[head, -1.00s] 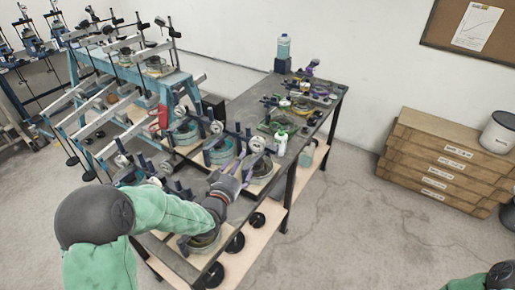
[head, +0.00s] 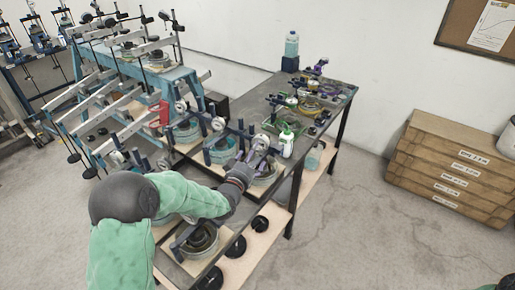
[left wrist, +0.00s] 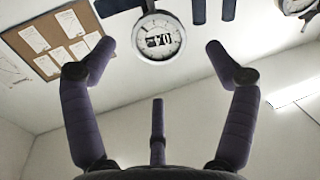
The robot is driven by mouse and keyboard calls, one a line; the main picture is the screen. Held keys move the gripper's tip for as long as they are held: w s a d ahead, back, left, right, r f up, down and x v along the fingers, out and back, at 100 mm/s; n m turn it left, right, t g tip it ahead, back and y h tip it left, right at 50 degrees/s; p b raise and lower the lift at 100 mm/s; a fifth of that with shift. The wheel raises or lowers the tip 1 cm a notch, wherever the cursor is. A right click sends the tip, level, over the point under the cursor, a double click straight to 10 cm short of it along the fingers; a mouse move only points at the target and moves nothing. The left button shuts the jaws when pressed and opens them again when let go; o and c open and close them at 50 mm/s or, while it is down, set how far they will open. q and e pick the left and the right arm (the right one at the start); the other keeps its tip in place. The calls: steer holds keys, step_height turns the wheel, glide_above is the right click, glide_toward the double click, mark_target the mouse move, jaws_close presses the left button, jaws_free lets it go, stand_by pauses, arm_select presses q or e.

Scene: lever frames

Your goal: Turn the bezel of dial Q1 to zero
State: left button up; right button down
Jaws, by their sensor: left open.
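A round white dial (left wrist: 160,38) with a grey bezel shows between my left fingers in the left wrist view. It has a dark label and a needle, but I cannot read the label surely as Q1. In the head view this appears to be the dial (head: 261,143) on the near lever frame. My left gripper (head: 251,160) is just in front of it. In the left wrist view the left gripper (left wrist: 160,50) is open, its purple fingers spread on either side of the dial, with gaps and no visible contact. My right gripper is not in view.
More dials, such as one (head: 218,124) to the left, stand in a row on the dark bench (head: 265,98). A white bottle (head: 286,142) stands close to the right of the gripper. Weights (head: 236,248) lie on the lower shelf.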

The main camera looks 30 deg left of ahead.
arm_select(q)
steer(key=shift+w+a, duration=0.2)
steer(key=shift+w, duration=0.95)
steer(key=shift+w+a, duration=0.2)
steer(key=shift+w, duration=0.95)
steer(key=shift+r, duration=0.1)
steer(key=c, duration=1.1)
